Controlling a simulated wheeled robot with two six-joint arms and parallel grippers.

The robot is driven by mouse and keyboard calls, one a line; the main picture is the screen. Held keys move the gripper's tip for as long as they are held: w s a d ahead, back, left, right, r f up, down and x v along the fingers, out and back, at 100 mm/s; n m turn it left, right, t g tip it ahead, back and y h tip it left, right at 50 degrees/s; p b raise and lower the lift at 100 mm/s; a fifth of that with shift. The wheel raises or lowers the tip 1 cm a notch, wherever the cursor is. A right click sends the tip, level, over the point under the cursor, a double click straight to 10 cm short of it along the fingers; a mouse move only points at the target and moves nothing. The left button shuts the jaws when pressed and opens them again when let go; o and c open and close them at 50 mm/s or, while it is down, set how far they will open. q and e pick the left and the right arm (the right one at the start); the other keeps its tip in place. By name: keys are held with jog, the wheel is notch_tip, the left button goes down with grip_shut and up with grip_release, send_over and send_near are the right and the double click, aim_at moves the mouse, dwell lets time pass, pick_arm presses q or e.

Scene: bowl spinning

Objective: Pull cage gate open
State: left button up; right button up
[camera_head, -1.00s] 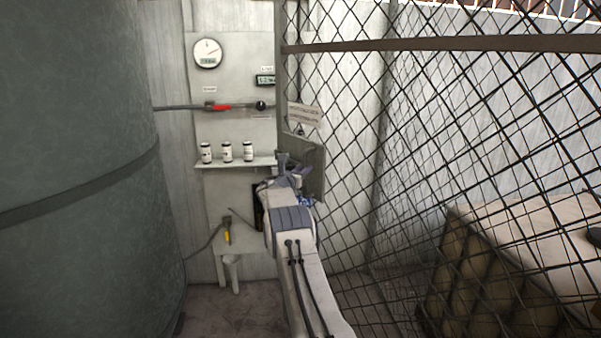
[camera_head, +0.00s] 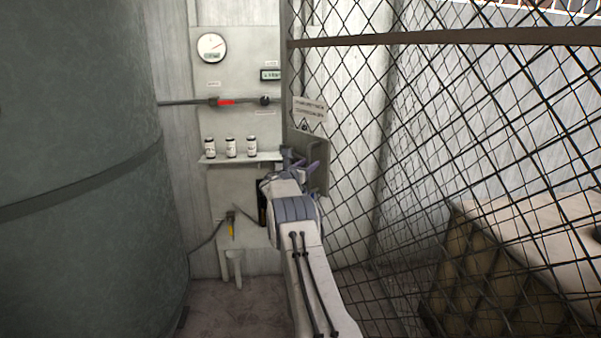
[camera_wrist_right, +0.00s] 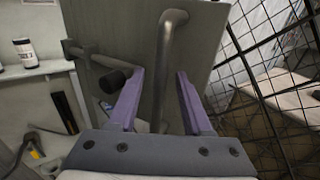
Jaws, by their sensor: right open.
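The cage gate (camera_head: 375,43) is a dark wire-mesh panel with a brown crossbar, filling the right of the head view; its mesh also shows in the right wrist view (camera_wrist_right: 262,82). A grey lock plate (camera_head: 318,163) sits near its left edge. In the right wrist view the plate (camera_wrist_right: 208,38) carries a vertical grey bar handle (camera_wrist_right: 168,62). My right gripper (camera_head: 306,168) is at the plate. Its purple fingers (camera_wrist_right: 158,98) are open, with the handle appearing between them; contact cannot be told. My left gripper is not in view.
A large green-grey tank (camera_head: 75,150) fills the left. A bed-like block (camera_head: 535,235) stands behind the mesh.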

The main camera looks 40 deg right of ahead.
jog(key=b+v, duration=0.3)
jog(key=v, duration=0.6)
jog(key=shift+a, duration=0.25)
jog(key=shift+s, duration=0.1)
